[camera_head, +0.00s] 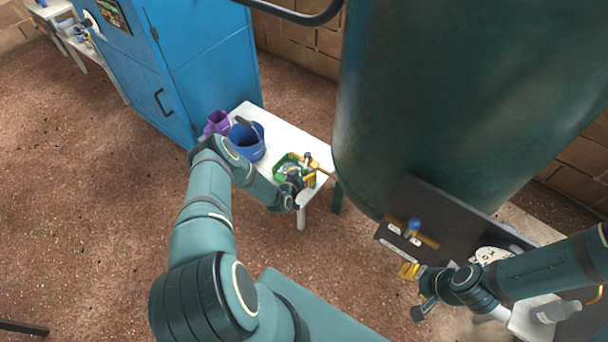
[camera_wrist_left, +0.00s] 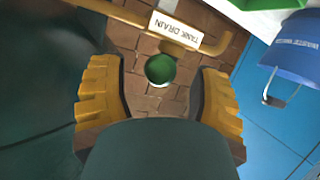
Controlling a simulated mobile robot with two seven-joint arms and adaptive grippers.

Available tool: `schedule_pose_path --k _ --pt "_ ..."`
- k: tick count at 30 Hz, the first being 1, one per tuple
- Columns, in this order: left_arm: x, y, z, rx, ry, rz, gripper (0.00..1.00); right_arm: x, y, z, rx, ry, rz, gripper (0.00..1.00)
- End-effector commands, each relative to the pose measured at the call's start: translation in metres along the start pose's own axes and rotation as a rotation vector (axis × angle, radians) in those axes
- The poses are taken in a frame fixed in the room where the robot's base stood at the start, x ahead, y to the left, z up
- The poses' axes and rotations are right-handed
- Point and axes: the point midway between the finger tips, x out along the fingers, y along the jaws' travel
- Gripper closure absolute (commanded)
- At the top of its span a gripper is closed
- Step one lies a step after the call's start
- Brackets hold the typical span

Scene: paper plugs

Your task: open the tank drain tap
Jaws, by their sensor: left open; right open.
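The tank (camera_head: 440,110) is a large dark green cylinder in the head view. A yellow pipe (camera_wrist_left: 125,13) with a white label (camera_wrist_left: 189,31) reading "TANK DRAIN" crosses the top of the left wrist view. A round green knob-like part (camera_wrist_left: 160,68) shows just below it, between and beyond my fingertips, apart from both. My left gripper (camera_wrist_left: 160,92) is open around an empty gap; in the head view it (camera_head: 309,178) is by the tank's lower left side. I cannot tell how the tap is turned. My right gripper (camera_head: 408,272) is open and empty, below a dark panel.
A white table (camera_head: 284,134) beside the tank holds a blue bucket (camera_head: 246,143), a purple container (camera_head: 217,122) and a green tray (camera_head: 283,163). A blue cabinet (camera_head: 190,60) stands behind. The dark panel (camera_head: 440,205) carries a blue-handled valve (camera_head: 413,226). Floor at left is clear.

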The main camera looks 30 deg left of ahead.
Motion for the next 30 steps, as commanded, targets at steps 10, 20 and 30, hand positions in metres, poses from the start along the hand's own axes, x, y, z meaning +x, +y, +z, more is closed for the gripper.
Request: schedule_pose_path --k 10,20,30 --pt "0.0139 -0.0001 -0.0008 -0.001 0.000 -0.001 0.37 0.0044 0.0016 -0.0006 0.000 0.003 0.000 0.53" --pt "0.0135 -0.0001 -0.0008 -0.001 0.000 -0.001 1.00 0.0042 0.0016 -0.0005 0.000 0.003 0.000 0.53" --pt "0.0138 0.0032 -0.0002 -0.013 0.005 -0.029 1.00 0.0022 0.0009 -0.0003 0.000 0.002 0.000 0.53"
